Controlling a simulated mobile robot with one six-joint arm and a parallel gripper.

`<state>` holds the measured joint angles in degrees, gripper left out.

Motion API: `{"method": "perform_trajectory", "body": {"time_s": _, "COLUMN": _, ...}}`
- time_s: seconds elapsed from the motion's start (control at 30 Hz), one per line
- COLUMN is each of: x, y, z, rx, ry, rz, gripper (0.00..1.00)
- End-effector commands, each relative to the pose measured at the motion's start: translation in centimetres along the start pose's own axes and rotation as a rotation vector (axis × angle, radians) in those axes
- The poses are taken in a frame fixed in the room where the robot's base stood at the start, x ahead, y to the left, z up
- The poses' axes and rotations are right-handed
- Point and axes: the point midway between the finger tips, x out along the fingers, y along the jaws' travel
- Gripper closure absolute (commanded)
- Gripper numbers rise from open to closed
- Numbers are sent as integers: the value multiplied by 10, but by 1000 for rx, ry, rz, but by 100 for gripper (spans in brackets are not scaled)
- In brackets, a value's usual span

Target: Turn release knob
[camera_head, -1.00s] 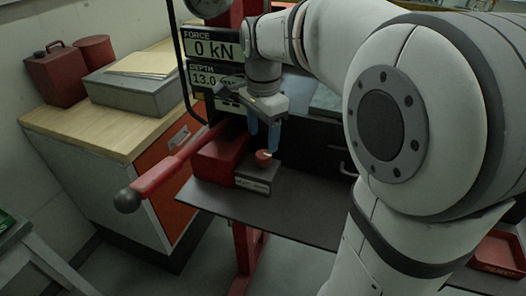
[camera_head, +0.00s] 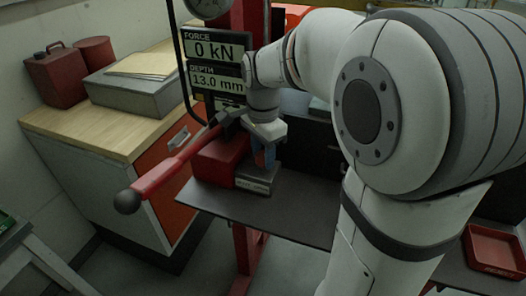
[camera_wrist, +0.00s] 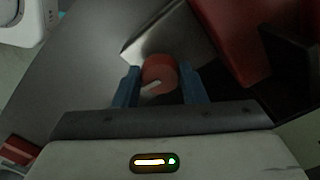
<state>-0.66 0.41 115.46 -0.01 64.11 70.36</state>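The release knob (camera_wrist: 158,72) is round and red with a white pointer mark, and shows in the wrist view on top of a grey metal block (camera_wrist: 165,40). My gripper (camera_wrist: 160,80) has its two blue fingers apart, one on each side of the knob, with a narrow gap to it. I cannot tell how far down the knob the fingertips reach. In the head view, my gripper (camera_head: 263,160) is turned downward at the grey block (camera_head: 258,180) and hides the knob there.
A red lever (camera_head: 170,170) with a black ball end sticks out left of the block. A red press body (camera_head: 215,160) stands directly beside the block. The display (camera_head: 216,60) reads 0 kN and 13.0 mm. The dark tabletop (camera_head: 290,215) in front is clear.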

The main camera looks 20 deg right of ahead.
Motion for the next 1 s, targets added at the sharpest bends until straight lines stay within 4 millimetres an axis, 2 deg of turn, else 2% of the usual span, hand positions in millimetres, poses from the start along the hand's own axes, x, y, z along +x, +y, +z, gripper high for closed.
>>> {"method": "perform_trajectory", "body": {"time_s": 0.03, "x": 0, "y": 0, "z": 0, "rx": 0, "ry": 0, "rz": 0, "gripper": 68}}
{"method": "perform_trajectory", "body": {"time_s": 0.27, "x": 0, "y": 0, "z": 0, "rx": 0, "ry": 0, "rz": 0, "gripper": 85}}
{"method": "perform_trajectory", "body": {"time_s": 0.6, "x": 0, "y": 0, "z": 0, "rx": -130, "ry": 0, "rz": 0, "gripper": 85}}
{"method": "perform_trajectory", "body": {"time_s": 0.83, "x": 0, "y": 0, "z": 0, "rx": -134, "ry": 0, "rz": 0, "gripper": 85}}
{"method": "perform_trajectory", "body": {"time_s": 0.87, "x": 0, "y": 0, "z": 0, "rx": -134, "ry": 0, "rz": 0, "gripper": 62}}
{"method": "perform_trajectory", "body": {"time_s": 1.0, "x": 0, "y": 0, "z": 0, "rx": -133, "ry": 0, "rz": 0, "gripper": 50}}
